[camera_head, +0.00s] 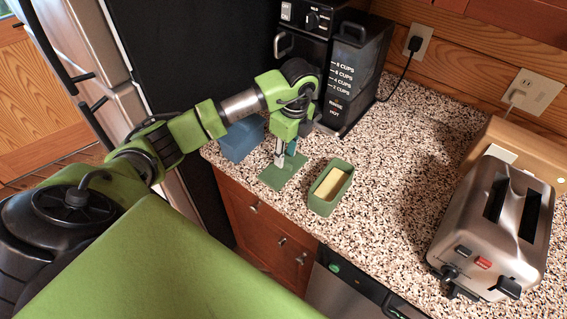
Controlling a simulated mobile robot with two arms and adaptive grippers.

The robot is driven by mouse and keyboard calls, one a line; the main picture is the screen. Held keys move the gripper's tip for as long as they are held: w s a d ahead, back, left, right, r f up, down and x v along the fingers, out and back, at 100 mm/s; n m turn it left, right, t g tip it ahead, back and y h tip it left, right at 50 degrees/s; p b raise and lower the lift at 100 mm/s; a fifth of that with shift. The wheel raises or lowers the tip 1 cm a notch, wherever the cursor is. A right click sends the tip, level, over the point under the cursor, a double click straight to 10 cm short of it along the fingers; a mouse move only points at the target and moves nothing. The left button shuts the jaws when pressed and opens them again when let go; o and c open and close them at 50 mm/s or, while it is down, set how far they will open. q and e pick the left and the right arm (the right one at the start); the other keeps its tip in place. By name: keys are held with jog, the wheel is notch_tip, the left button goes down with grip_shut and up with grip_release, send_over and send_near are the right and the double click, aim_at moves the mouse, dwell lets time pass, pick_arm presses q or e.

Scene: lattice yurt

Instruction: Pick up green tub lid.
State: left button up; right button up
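The green tub lid (275,180) is a flat dark-green plate on the speckled counter, near its front edge. Beside it on the right stands the open green tub (325,205), with a pale yellow block (329,184) inside. My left gripper (282,158) points down directly over the lid, its fingers at or just above the lid's surface. The gripper hides part of the lid. I cannot tell whether the fingers are apart or closed on anything. My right gripper is not in view.
A blue box (240,139) stands left of the lid, close to my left forearm. A black coffee maker (350,75) stands behind. A silver toaster (495,225) and a wooden box (520,150) are at the right. The counter (390,170) between tub and toaster is clear.

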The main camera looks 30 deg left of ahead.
aim_at(275, 177)
pick_arm(q)
jog(key=shift+s+a+f+p, duration=0.1)
jog(key=shift+a+f+p, duration=0.1)
jog(key=shift+f, duration=0.35)
jog(key=shift+a+f+p, duration=0.1)
jog(key=shift+f+p, duration=0.05)
jog(key=shift+f, duration=0.75)
grip_shut()
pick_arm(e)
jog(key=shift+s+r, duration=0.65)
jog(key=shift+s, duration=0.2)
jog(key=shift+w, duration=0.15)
